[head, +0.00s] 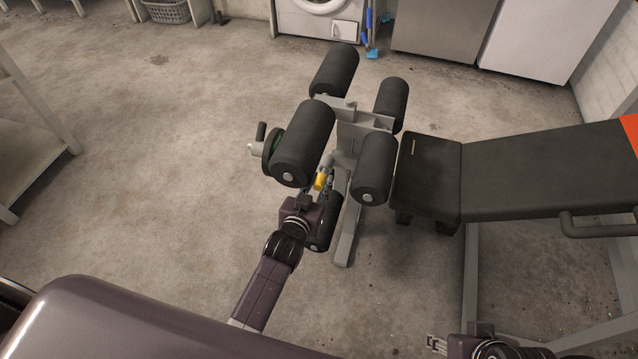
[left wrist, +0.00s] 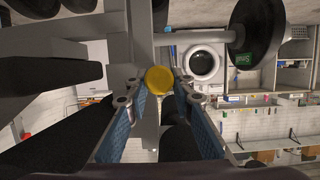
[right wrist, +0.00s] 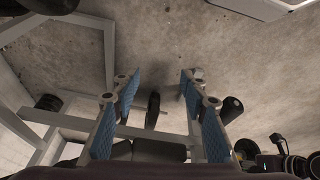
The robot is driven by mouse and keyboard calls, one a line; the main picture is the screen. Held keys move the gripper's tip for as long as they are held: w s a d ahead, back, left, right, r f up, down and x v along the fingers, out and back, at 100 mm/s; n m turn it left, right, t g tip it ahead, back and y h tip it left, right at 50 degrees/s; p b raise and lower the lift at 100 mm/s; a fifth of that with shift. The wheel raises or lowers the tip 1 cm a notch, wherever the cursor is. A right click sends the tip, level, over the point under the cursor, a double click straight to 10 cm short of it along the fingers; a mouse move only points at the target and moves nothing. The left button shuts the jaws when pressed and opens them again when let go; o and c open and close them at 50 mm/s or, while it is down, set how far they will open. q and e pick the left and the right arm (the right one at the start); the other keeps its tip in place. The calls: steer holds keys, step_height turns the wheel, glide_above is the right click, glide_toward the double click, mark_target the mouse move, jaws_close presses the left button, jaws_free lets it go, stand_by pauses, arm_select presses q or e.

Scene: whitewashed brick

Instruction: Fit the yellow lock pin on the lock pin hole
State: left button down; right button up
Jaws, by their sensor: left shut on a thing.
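The yellow lock pin (head: 320,181) shows its round yellow head in the head view, beside the grey frame of the leg machine. In the left wrist view the yellow head (left wrist: 159,79) sits between the two fingertips. My left gripper (head: 314,191) is shut on it, under the front-left black roller. The pin's shaft and the lock pin hole are hidden, so I cannot tell whether the pin is in the hole. My right gripper (head: 436,345) is open and empty at the bottom of the head view; its spread fingers (right wrist: 158,82) show in the right wrist view.
Black foam rollers (head: 303,143) surround the grey frame (head: 346,215) close to my left gripper. A black padded bench (head: 540,172) stands to the right, above my right gripper. A weight disc (head: 271,149) is on the left. The concrete floor at left is clear.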

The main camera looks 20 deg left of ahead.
mark_target(326, 169)
arm_select(q)
steer(key=shift+w, duration=0.1)
arm_select(e)
steer(key=shift+w, duration=0.1)
arm_select(q)
steer(key=shift+w, duration=0.55)
arm_select(e)
steer(key=shift+w+a+r+t, duration=0.15)
steer(key=shift+w+t, duration=0.05)
steer(key=shift+w, duration=0.3)
steer(key=shift+w+a+r+t, duration=0.1)
steer(key=shift+w+t, duration=0.1)
steer(key=shift+w, duration=0.25)
arm_select(q)
steer(key=shift+w, duration=0.1)
arm_select(e)
steer(key=shift+w, duration=0.1)
arm_select(q)
steer(key=shift+w, duration=0.2)
arm_select(e)
steer(key=shift+w+a+r, duration=0.1)
steer(key=shift+w, duration=0.15)
steer(key=shift+w, duration=0.1)
